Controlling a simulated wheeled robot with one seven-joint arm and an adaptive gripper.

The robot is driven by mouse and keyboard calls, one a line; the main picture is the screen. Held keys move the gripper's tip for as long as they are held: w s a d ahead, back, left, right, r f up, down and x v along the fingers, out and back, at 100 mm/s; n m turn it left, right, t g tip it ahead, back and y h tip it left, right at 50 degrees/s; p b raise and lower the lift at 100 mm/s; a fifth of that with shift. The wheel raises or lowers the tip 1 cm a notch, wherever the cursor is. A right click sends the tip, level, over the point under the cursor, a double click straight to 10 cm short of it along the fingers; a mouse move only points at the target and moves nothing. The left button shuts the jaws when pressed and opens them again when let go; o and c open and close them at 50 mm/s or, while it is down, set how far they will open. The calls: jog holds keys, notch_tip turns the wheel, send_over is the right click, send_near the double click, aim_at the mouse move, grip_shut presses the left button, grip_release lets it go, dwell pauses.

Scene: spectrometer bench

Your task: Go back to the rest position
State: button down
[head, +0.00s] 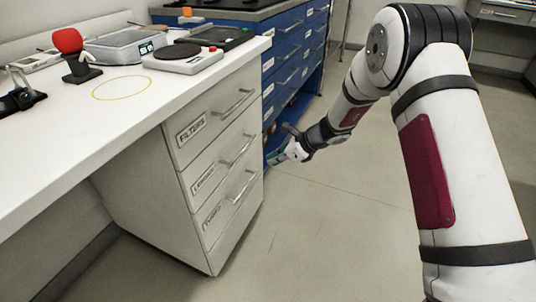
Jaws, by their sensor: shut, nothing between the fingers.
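My gripper (279,157) is at the end of my arm, low in front of the blue cabinet and just right of the white drawer unit. It is small in the head view, with its fingers pointing left. It is shut and empty. My arm comes in from the right side of the view and bends down toward the gripper. The gripper looks close to the drawer unit's right edge, but I cannot tell the gap.
Below are labelled drawers (214,150), all shut. The blue cabinet (290,50) stands behind. Floor (330,230) is clear.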

jog(key=s+d+r+n+g+h, duration=0.1)
jog(key=s+d+r+n, duration=0.2)
jog(key=s+r+n, duration=0.55)
jog(key=s+d+r+n+g, duration=0.1)
jog(key=s+d+r+n, duration=0.25)
jog(key=s+r, duration=1.05)
jog(key=s+d+r+n+h, duration=0.1)
jog(key=s+d+n+h, duration=0.15)
jog(key=s+d, duration=0.45)
jog(key=s+d+r+n+h, duration=0.15)
jog(key=s+d+n, duration=0.25)
jog(key=s, duration=0.8)
jog(key=s+d+r+n+h, duration=0.1)
jog(key=s+d+n+h, duration=0.3)
jog(key=s, duration=0.5)
notch_tip(320, 180, up, 30)
jog(key=d+t+p, duration=0.1)
jog(key=t+p, duration=0.2)
jog(key=p, duration=2.5)
jog(key=shift+w+d+y, duration=0.15)
jog(key=shift+y, duration=0.15)
jog(key=shift+m, duration=0.25)
